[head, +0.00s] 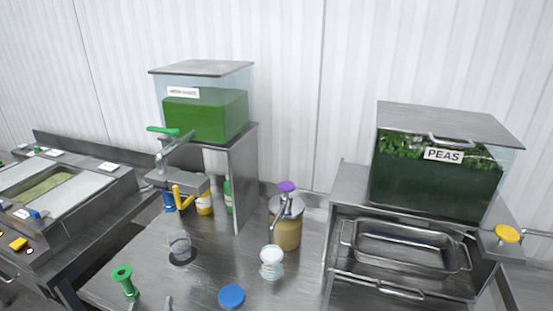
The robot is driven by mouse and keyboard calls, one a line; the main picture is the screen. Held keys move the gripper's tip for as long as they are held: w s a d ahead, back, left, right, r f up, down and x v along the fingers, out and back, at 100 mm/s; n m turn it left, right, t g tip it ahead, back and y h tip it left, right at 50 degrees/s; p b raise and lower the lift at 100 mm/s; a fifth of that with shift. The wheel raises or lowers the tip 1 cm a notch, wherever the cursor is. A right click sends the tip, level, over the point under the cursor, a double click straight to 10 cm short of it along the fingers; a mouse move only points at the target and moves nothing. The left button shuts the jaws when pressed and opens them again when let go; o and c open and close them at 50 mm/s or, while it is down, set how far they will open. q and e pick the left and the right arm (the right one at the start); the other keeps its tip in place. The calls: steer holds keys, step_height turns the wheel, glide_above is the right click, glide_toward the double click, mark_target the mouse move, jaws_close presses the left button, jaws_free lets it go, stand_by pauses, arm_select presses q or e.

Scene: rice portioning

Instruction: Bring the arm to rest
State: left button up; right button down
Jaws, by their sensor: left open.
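Only the tips of my left gripper (151,305) show, as two grey fingertips at the bottom edge, left of the middle. They stand apart with nothing visible between them. The rest of that gripper and its arm are below the picture. My right gripper is not in view.
A green spool-shaped item (124,281) stands just left of the fingertips, and a blue round lid or knob (231,296) is to their right.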

arm_select(q)
steer(key=s+a+r+n+g+y, duration=0.1)
steer(key=s+a+n+g+y, duration=0.3)
steer(key=n, duration=0.7)
steer(key=s+a+r+n+g+y, duration=0.1)
steer(key=s+a+n+g+y, duration=0.3)
steer(key=n, duration=0.8)
steer(key=s+d+f+n+g+h, duration=0.4)
steer(key=s+d+h, duration=0.1)
steer(key=s+d, duration=0.25)
steer(key=s+d+f+n+g+h, duration=0.3)
steer(key=s+d+f+h, duration=0.15)
steer(key=s+d, duration=0.3)
step_height(320, 180, down, 30)
steer(key=g+h, duration=0.1)
steer(key=g, duration=0.1)
steer(key=s+a+f, duration=0.2)
steer(key=s+f, duration=1.8)
steer(key=shift+a+f+g, duration=0.25)
steer(key=shift+a+g, duration=0.05)
steer(key=shift+g, duration=0.1)
